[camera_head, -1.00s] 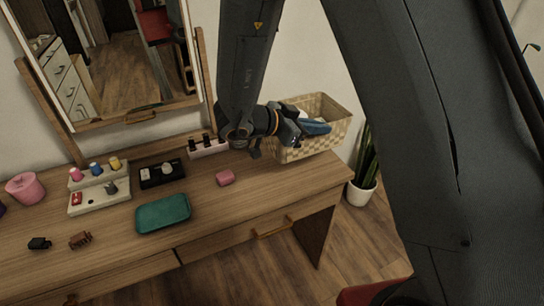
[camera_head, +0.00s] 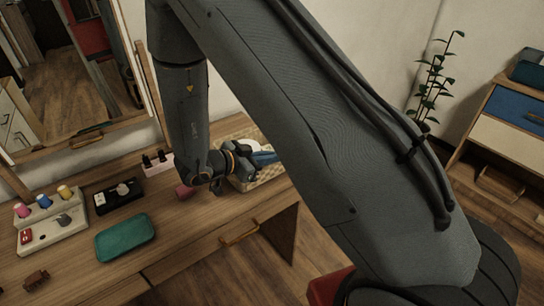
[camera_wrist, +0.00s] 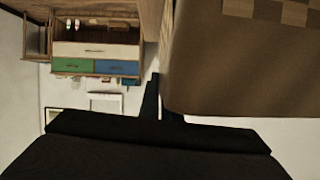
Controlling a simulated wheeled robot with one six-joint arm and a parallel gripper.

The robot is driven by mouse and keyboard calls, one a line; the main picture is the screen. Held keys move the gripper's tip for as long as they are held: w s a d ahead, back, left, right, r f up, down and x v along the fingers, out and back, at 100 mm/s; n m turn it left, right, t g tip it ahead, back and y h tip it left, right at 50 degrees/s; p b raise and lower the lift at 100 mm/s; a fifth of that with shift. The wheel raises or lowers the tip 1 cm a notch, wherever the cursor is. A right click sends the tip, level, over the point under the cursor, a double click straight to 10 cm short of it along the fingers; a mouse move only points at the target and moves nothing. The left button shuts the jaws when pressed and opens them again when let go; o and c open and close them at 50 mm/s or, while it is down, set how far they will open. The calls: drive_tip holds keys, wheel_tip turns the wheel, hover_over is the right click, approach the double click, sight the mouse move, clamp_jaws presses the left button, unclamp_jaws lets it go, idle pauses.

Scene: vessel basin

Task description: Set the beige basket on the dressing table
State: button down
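The beige basket (camera_head: 268,174) is a woven, checkered box at the right end of the dressing table (camera_head: 190,228). It holds something blue and white, and my arm covers part of it. I cannot tell whether its base touches the tabletop. My gripper (camera_head: 237,163) is at the basket's left side, shut on its wall. In the wrist view the basket (camera_wrist: 240,75) fills the upper right as a close brown surface, right against a dark finger of my gripper (camera_wrist: 158,105). The other finger is mostly hidden.
A pink block (camera_head: 185,192) lies just left of the basket, with a pink bottle holder (camera_head: 158,164) behind. A teal case (camera_head: 125,238), a black tray (camera_head: 118,196) and a white tray (camera_head: 52,228) stand further left. A mirror (camera_head: 75,75) stands behind. A drawer cabinet (camera_head: 510,125) is far right.

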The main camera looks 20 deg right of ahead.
drive_tip(key=shift+f, duration=0.1)
drive_tip(key=c, duration=2)
unclamp_jaws()
